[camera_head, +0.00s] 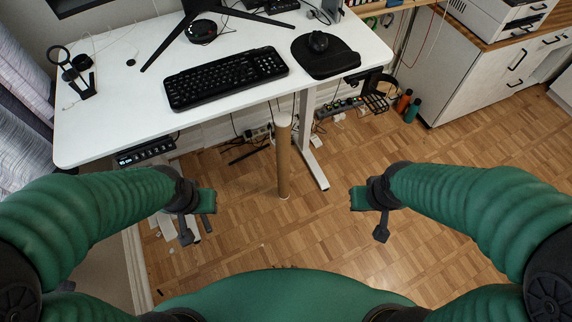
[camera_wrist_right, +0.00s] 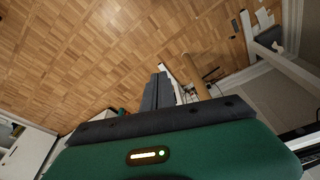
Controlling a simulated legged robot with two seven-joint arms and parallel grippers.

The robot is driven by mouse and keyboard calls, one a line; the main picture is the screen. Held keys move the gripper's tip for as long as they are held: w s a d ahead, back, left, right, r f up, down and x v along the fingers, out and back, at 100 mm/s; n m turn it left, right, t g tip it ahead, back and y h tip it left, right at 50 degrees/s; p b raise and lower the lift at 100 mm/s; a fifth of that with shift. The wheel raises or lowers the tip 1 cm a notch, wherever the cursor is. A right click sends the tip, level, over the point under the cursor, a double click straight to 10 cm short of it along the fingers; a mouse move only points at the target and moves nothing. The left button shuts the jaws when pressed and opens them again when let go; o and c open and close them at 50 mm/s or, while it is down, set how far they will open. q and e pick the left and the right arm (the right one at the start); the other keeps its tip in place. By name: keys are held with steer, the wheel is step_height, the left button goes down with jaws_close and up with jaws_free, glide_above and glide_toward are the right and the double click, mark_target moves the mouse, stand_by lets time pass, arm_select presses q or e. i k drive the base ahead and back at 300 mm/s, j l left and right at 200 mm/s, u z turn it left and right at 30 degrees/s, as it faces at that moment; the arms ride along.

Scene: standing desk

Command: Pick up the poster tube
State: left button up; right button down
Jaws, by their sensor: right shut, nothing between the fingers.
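The poster tube (camera_head: 283,160) is a long brown cylinder with a pale top end. It stands upright on the wood floor, close to the front edge of the white desk, between my two grippers. It also shows in the right wrist view (camera_wrist_right: 196,76), just beyond the fingers. My right gripper (camera_head: 381,233) is shut and empty, to the right of the tube and apart from it. Its dark fingers (camera_wrist_right: 157,92) lie together in the wrist view. My left gripper (camera_head: 187,234) is to the left of the tube, apart from it, and looks shut and empty.
The white desk (camera_head: 120,115) bears a keyboard (camera_head: 226,80), a mouse on a black pad (camera_head: 325,56) and a monitor stand. A desk leg (camera_head: 307,130) stands just right of the tube. Cables and a power strip (camera_head: 340,107) lie behind. Open floor lies to the right.

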mark_target(281, 120)
steer(key=i+l+u, duration=0.15)
steer(key=i+u, duration=0.2)
steer(key=i+l+u, duration=0.35)
steer(key=j, duration=0.1)
